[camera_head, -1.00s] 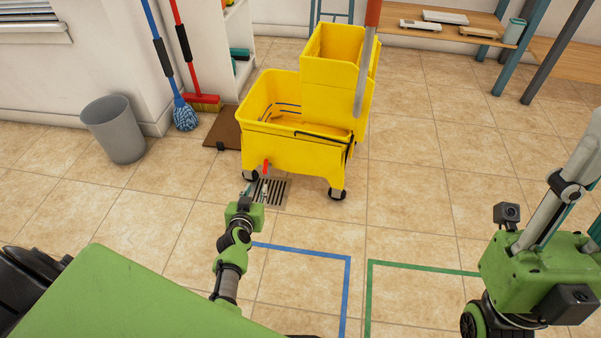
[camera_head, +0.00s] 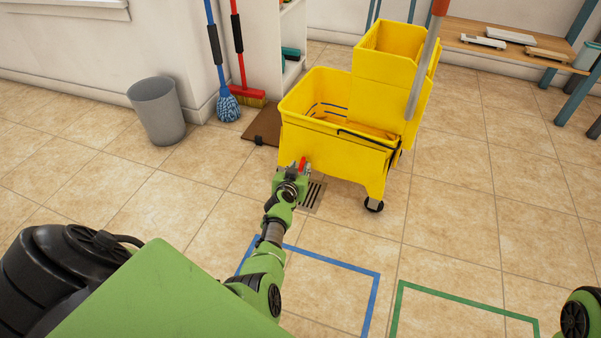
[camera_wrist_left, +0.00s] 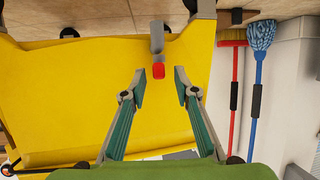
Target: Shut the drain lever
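The yellow mop bucket (camera_head: 335,145) stands on the tiled floor with its wringer (camera_head: 390,75) on top. The drain lever (camera_head: 303,163) has a red tip and sits low on the bucket's near side. In the left wrist view the lever's red end (camera_wrist_left: 158,71) and its grey shank (camera_wrist_left: 157,37) show against the yellow wall. My left gripper (camera_head: 294,172) is at the lever in the head view. In the left wrist view its two fingers (camera_wrist_left: 160,84) are apart, with the red end just beyond and between their tips. Contact cannot be told. My right gripper is out of view.
A floor drain grate (camera_head: 313,196) lies below the bucket. A grey bin (camera_head: 157,110), a blue mop (camera_head: 228,106) and a red broom (camera_head: 248,96) stand at the left wall. Blue (camera_head: 335,264) and green (camera_head: 465,300) tape marks the floor. The floor right of the bucket is clear.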

